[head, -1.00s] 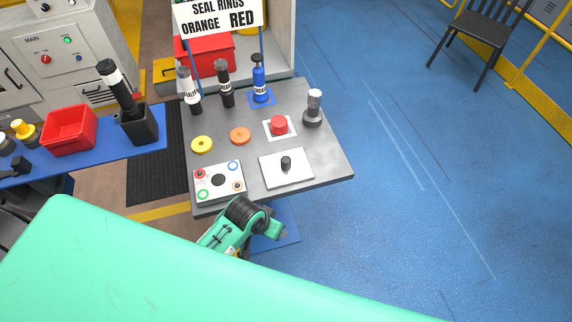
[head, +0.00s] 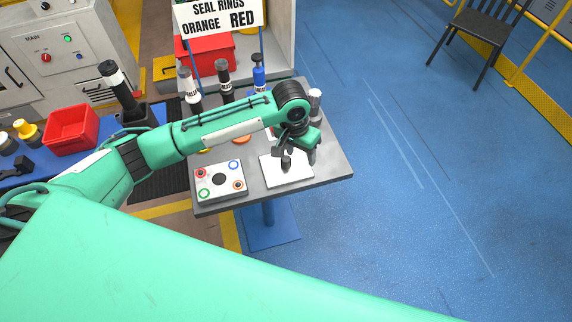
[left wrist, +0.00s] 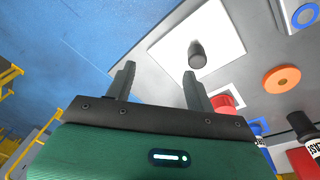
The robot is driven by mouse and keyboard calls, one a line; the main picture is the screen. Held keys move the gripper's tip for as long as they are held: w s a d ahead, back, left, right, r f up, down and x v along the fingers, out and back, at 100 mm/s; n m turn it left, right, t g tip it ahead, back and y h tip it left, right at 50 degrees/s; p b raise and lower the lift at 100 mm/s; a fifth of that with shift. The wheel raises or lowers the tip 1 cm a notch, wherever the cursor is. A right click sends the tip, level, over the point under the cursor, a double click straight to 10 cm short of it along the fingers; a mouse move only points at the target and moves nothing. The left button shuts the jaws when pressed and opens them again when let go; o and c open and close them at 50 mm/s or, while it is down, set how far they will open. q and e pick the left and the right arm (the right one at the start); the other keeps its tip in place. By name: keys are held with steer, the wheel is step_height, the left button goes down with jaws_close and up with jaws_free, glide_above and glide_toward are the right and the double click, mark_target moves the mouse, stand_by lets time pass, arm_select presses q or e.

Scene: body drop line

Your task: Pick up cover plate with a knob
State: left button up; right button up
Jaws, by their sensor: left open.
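The cover plate (head: 298,177) is a white square with a short dark knob (head: 286,163) standing up in its middle. It lies flat on the right part of the grey table. In the left wrist view the plate (left wrist: 220,50) and its knob (left wrist: 196,54) show beyond the fingertips. My left gripper (head: 297,158) is above the plate, close to the knob in the head view. In the left wrist view its two fingers (left wrist: 158,78) are apart and nothing is between them. The knob stands past the right fingertip in that view. My right gripper is not in view.
On the grey table (head: 326,181) stand a plate with coloured rings (head: 219,181), several bottles along the back, and a clear-topped cylinder (head: 315,100). An orange ring (left wrist: 281,79) and a red button (left wrist: 222,101) are near the plate. A red bin (head: 70,131) is at left.

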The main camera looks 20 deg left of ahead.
arm_select(q)
step_height(320, 180, up, 5)
steer(key=n+y, duration=0.1)
glide_above(286, 158)
steer(key=shift+g, duration=0.3)
step_height(286, 158, down, 8)
steer(key=shift+a+f+p, duration=0.1)
steer(key=shift+f+p, duration=0.15)
steer(key=shift+p, duration=0.8)
step_height(286, 158, down, 4)
steer(key=shift+s+p, duration=0.1)
steer(key=shift+p, duration=0.95)
steer(key=shift+f, duration=0.65)
jaws_close()
steer(key=shift+r, duration=0.1)
